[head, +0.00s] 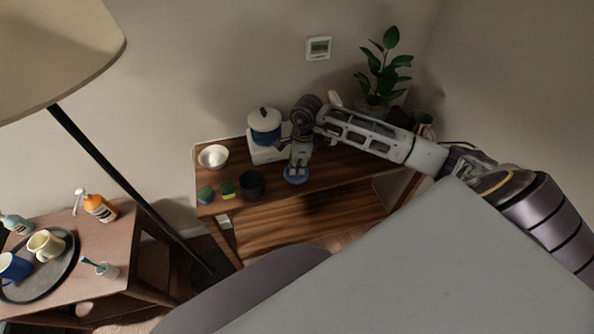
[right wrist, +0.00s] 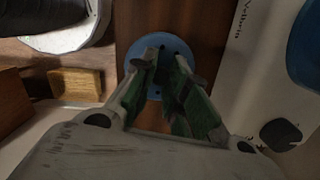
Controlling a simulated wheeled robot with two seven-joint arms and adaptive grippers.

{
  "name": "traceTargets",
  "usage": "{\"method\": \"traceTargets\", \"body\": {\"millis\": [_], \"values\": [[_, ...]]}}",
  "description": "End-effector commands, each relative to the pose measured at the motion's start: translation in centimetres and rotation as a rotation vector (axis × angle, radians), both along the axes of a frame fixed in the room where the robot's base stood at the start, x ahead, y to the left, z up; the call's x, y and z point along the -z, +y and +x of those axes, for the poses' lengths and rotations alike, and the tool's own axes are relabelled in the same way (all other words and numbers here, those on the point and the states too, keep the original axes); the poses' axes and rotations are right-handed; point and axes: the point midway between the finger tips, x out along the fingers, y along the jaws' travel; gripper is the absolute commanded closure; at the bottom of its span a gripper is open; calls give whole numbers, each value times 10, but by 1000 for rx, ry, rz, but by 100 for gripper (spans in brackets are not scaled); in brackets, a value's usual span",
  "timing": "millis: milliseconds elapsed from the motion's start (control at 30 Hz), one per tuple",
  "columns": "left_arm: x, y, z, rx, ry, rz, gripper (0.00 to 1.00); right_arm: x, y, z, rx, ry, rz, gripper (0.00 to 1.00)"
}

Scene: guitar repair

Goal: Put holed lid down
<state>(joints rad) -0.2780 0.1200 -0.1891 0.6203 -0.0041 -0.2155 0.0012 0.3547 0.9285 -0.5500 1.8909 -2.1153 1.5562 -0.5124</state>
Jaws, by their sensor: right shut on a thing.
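The holed lid (head: 296,179) is a small blue disc at the wooden table's front half, under my right gripper (head: 298,168). In the right wrist view the lid (right wrist: 178,45) shows behind the fingertips (right wrist: 163,60), with small dark holes in it. My right gripper points down and is shut on the lid, near its middle. The lid looks level and is at or just above the tabletop; I cannot tell whether it touches. The fingers hide part of it. My left gripper is not in view.
On the wooden table (head: 300,219), a blue pot with a white lid (head: 265,122) stands on a white appliance behind left. A dark cup (head: 251,184), sponges (head: 206,195) and a white bowl (head: 213,156) are to the left. A potted plant (head: 385,70) stands behind right.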

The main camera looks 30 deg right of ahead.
Motion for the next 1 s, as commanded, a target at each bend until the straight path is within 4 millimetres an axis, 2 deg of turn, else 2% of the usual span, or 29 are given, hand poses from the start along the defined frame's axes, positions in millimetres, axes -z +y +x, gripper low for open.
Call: {"method": "traceTargets", "body": {"millis": [200, 367, 800, 833, 967, 1000], "values": [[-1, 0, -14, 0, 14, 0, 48, 23, 0, -1, 2, 2, 1, 100], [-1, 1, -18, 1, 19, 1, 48, 27, 0, 0, 0, 0, 0, 100], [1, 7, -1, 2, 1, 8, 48, 31, 0, 0, 0, 0, 0, 100], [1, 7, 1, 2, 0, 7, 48, 30, 0, 0, 0, 0, 0, 81], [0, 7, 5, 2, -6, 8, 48, 30, 0, 0, 0, 0, 0, 64], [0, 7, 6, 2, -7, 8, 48, 30, 0, 0, 0, 0, 0, 63]]}}
